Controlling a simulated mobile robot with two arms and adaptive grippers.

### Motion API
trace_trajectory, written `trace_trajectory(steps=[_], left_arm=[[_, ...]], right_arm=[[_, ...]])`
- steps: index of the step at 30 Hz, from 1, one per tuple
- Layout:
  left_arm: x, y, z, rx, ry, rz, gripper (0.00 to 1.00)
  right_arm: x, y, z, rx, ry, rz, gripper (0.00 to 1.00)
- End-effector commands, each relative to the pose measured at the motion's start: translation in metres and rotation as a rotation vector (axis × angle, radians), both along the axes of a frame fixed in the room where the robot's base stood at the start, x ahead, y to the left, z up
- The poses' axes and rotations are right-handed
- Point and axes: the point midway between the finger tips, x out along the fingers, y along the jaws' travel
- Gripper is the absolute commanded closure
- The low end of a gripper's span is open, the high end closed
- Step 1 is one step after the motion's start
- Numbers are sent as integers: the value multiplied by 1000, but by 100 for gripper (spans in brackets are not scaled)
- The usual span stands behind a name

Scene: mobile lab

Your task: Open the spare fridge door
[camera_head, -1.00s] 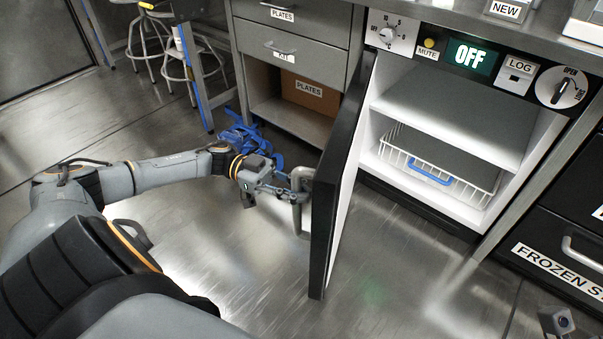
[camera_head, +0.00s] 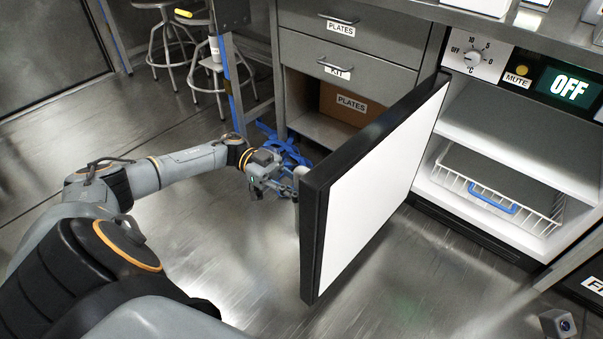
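The spare fridge door (camera_head: 380,180) is black-edged with a white inner face and stands wide open, swung out to the left of the fridge. The open fridge (camera_head: 520,135) shows a white interior with a shelf and a wire basket (camera_head: 500,205) with a blue handle. My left gripper (camera_head: 284,188) is at the door's outer side, its fingers closed at the metal door handle (camera_head: 299,178). Most of the handle and the fingertips are hidden by the door's edge. Part of my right gripper (camera_head: 558,324) shows at the lower right; its fingers are out of view.
A drawer cabinet (camera_head: 350,45) with an open lower bay holding a cardboard box (camera_head: 345,103) stands behind the door. A blue strap-like item (camera_head: 285,145) lies by its foot. Stools (camera_head: 170,45) stand at the back left. The floor before the door is clear.

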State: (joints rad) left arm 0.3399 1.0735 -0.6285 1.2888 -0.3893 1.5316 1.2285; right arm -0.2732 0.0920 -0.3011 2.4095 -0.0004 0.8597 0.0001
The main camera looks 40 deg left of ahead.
Motion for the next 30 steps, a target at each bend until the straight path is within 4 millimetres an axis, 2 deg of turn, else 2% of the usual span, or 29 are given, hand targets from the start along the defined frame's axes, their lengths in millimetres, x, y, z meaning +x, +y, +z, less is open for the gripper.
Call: trace_trajectory(steps=[8,9,12,13,23,26,30], left_arm=[[-3,0,-2,4,4,-7,100],[-3,0,-2,4,5,-7,80],[-2,0,-2,4,4,-6,60],[-2,0,-2,4,4,-6,58],[-1,2,-1,3,2,-2,58],[0,11,-1,4,1,0,58],[0,37,-1,4,1,3,58]], right_arm=[[1,0,-1,-4,3,0,19],[1,1,-1,-4,4,0,19],[1,1,-1,-5,5,0,19],[1,1,-1,-5,5,0,19],[3,0,-3,-1,14,-4,19],[3,0,-2,-1,12,-3,19],[2,0,-2,-2,9,-1,19]])
